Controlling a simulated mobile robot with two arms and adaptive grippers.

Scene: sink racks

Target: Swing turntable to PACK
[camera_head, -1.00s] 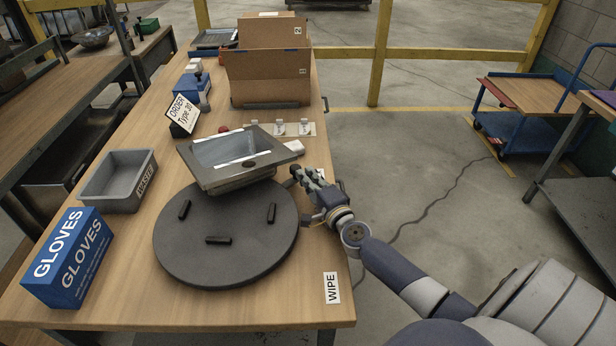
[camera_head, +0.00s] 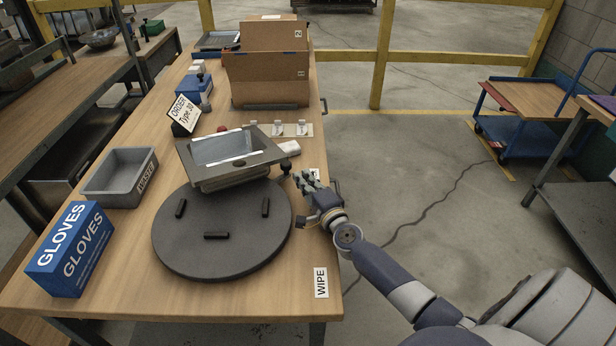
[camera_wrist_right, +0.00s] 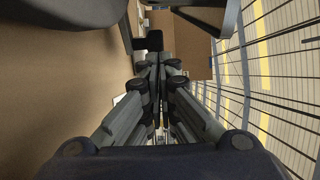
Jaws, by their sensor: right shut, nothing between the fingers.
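The turntable (camera_head: 222,255) is a dark grey round disc on the bench, with short black bars on top. A grey sink (camera_head: 230,160) sits tilted on its far part. A dark knob (camera_head: 286,168) shows by the turntable's far right side, and a dark tab (camera_head: 301,221) by its right edge. My right gripper (camera_head: 304,178) is shut and empty at the bench's right edge, close to the knob and apparently just apart from it. In the right wrist view its closed fingers (camera_wrist_right: 158,62) point toward a dark block. A WIPE label (camera_head: 321,282) lies at the near right; another label (camera_head: 314,173) is partly hidden.
A grey waste bin (camera_head: 118,180) and a blue gloves box (camera_head: 72,250) stand left of the turntable. An order sign (camera_head: 184,113), small fittings on a board (camera_head: 278,130) and cardboard boxes (camera_head: 268,78) are behind it. Open floor lies right of the bench.

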